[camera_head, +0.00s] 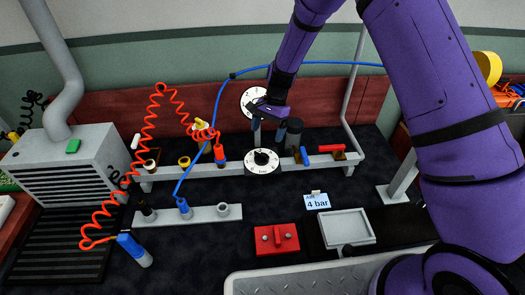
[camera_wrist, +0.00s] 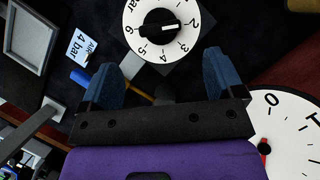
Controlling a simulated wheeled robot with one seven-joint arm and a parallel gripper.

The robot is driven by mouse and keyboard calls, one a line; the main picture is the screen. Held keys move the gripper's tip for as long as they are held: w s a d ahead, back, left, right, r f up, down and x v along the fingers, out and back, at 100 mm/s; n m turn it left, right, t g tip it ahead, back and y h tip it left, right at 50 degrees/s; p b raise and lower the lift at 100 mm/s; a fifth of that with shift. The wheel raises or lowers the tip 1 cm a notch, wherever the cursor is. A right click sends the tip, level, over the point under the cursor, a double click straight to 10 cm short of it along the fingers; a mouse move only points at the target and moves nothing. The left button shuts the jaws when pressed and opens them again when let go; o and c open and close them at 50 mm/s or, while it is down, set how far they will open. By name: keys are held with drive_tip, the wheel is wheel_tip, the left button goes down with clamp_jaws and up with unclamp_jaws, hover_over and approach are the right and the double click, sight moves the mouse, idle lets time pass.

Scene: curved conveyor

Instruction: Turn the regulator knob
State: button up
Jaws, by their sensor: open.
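The regulator knob (camera_head: 261,157) is black and sits on a white numbered dial on the grey rail. In the wrist view the knob (camera_wrist: 157,32) shows upper centre, its white mark pointing near the 2. My gripper (camera_head: 268,131) is above and behind the knob. In the wrist view my gripper (camera_wrist: 172,75) is open and empty, its two blue-grey fingers apart, with the knob beyond their tips and not between them. A card (camera_head: 317,201) reading "AIR 4 bar" lies on the dark mat; it also shows in the wrist view (camera_wrist: 80,46).
A round white gauge (camera_head: 250,97) stands behind the rail; its face shows in the wrist view (camera_wrist: 290,135). A dark cylinder (camera_head: 294,134) and a red-handled valve (camera_head: 330,148) are right of the knob. A coiled red hose (camera_head: 132,175) and blue hose (camera_head: 213,120) are left.

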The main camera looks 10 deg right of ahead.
sight(262, 153)
drive_tip(key=x, duration=0.7)
drive_tip(key=shift+s+f, duration=0.1)
drive_tip(key=shift+f, duration=0.25)
drive_tip(key=c, duration=0.9)
